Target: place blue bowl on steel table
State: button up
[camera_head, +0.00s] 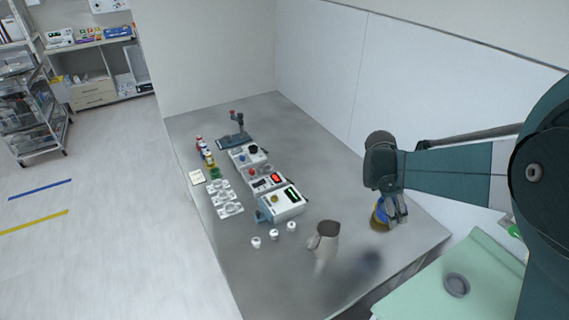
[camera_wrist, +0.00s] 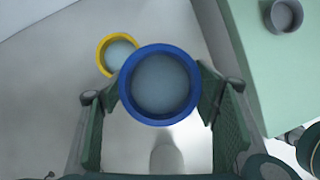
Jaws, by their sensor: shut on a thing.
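The blue bowl (camera_wrist: 160,86) fills the middle of the wrist view, between the two fingers of my gripper (camera_wrist: 161,97). My gripper is shut on it. In the head view my gripper (camera_head: 394,213) is over the right part of the grey steel table (camera_head: 330,170), with a bit of the blue bowl (camera_head: 385,207) showing beside the fingers. The bowl looks raised above the table, and a dark shadow lies on the tabletop to the lower left. The gripper hides much of the bowl in the head view.
A yellow bowl (camera_wrist: 104,61) sits just beyond the blue one and partly behind it. A grey-brown pitcher (camera_head: 326,236) stands to the left. Devices (camera_head: 281,203) and small white cups (camera_head: 273,235) are farther left. A green surface (camera_head: 440,292) holds a grey bowl (camera_head: 457,285).

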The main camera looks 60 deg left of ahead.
jog(key=s+a+f+n, duration=0.1)
jog(key=s+a, duration=0.3)
jog(key=a, duration=0.6)
jog(key=s+a+f+n+y, duration=0.1)
jog(key=s+a+f+n, duration=0.1)
jog(key=a, duration=0.8)
jog(key=shift+s+a+n+t+y, duration=0.3)
jog(key=shift+s+n+t, duration=0.1)
jog(key=shift+s+n, duration=0.45)
send_over(335, 208)
jog(key=s, duration=0.1)
jog(key=shift+s+f, duration=0.2)
jog(key=shift+f, duration=2.9)
jog(key=shift+f+b, duration=0.3)
jog(key=shift+f, duration=1.55)
jog(key=shift+f, duration=0.15)
jog(key=o, duration=0.9)
